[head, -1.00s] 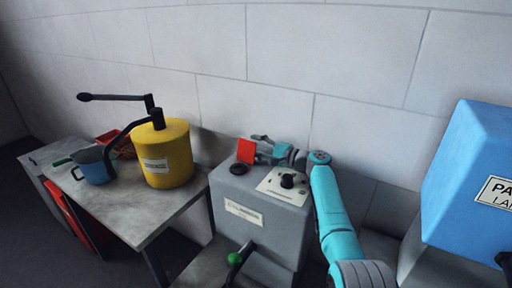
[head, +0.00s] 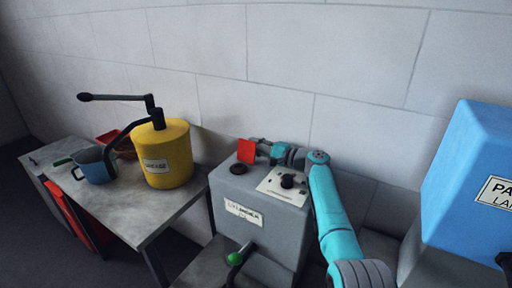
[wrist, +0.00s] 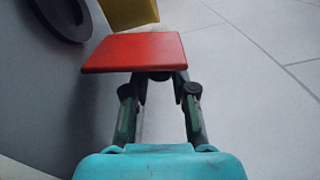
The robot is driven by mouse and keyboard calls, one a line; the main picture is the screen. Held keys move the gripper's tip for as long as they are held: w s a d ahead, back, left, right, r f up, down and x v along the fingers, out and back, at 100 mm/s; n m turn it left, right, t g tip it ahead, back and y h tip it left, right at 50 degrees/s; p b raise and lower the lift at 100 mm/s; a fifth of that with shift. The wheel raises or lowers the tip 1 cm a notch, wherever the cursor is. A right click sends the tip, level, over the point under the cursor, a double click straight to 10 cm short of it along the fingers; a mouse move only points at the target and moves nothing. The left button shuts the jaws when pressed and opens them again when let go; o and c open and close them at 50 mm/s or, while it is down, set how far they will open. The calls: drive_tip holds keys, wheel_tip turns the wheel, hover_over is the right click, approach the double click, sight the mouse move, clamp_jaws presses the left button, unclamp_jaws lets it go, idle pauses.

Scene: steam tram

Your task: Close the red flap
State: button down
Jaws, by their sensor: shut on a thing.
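The red flap (head: 247,151) stands raised above the top of the grey box (head: 243,213), beside a dark round opening (head: 239,168). It also shows in the wrist view as a flat red plate (wrist: 134,52), with the dark round opening (wrist: 66,15) at the upper left, apart from it. My gripper (head: 265,150) reaches the flap from the right, over the box top. In the wrist view my gripper's fingers (wrist: 160,80) meet the flap's near edge and are shut on it. The fingertips are partly hidden beneath the flap.
A black knob (head: 287,181) on a pale plate stands on the box top, close below my arm. A green-tipped lever (head: 235,258) sticks out in front. A yellow can (head: 168,154) with a black crank stands on the left table. A blue box (head: 472,190) stands at the right.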

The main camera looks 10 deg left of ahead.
sight(251, 150)
drive_tip(key=n, duration=0.1)
drive_tip(key=s+n, duration=0.1)
drive_tip(key=r+n, duration=0.1)
drive_tip(key=shift+s+a+n, duration=0.35)
drive_tip(key=shift+n, duration=0.05)
drive_tip(key=shift+s+a+r+n, duration=0.15)
drive_tip(key=shift+s+n, duration=0.4)
drive_tip(key=shift+n, duration=0.65)
drive_tip(key=shift+s+a+n, duration=0.1)
drive_tip(key=shift+s+n, duration=0.2)
drive_tip(key=shift+n, duration=0.2)
drive_tip(key=c, duration=0.9)
unclamp_jaws()
drive_tip(key=shift+c, duration=0.2)
drive_tip(key=v, duration=1.2)
